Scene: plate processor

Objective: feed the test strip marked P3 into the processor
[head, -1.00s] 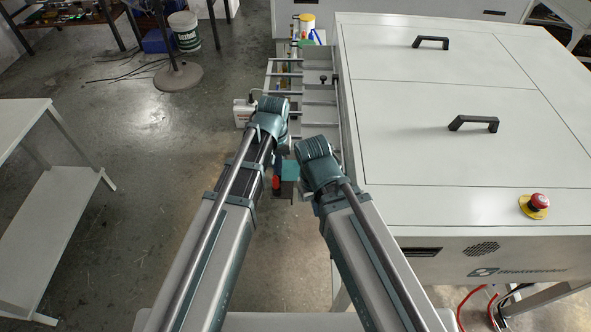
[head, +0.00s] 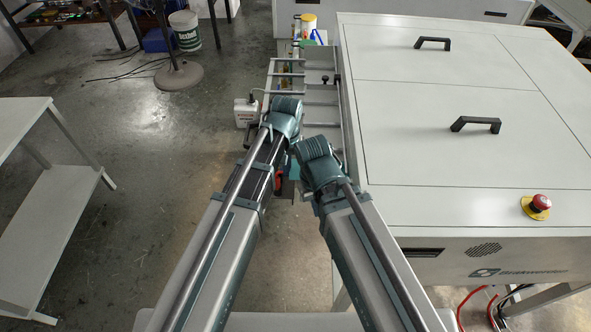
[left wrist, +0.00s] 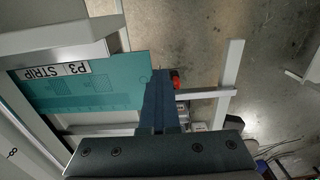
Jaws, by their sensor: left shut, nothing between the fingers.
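The test strip is a teal plate (left wrist: 95,85) with a white label reading "P3 STRIP" (left wrist: 55,73). In the left wrist view it lies flat at the left, over a pale frame. In the head view only a small teal patch shows between my arms. My left gripper (left wrist: 161,74) is shut and empty. Its dark fingers overlap the strip's right edge in the wrist view; I cannot tell whether they touch it. In the head view that gripper is mostly hidden by its arm. The processor (head: 450,150) is the big white cabinet at the right. My right gripper is hidden.
A rack with rails (head: 320,97) runs along the processor's left side. A white canister (head: 245,112) stands beside it. A red part (left wrist: 175,79) shows by my left fingertips. A white table (head: 25,110) stands at far left, with open floor between.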

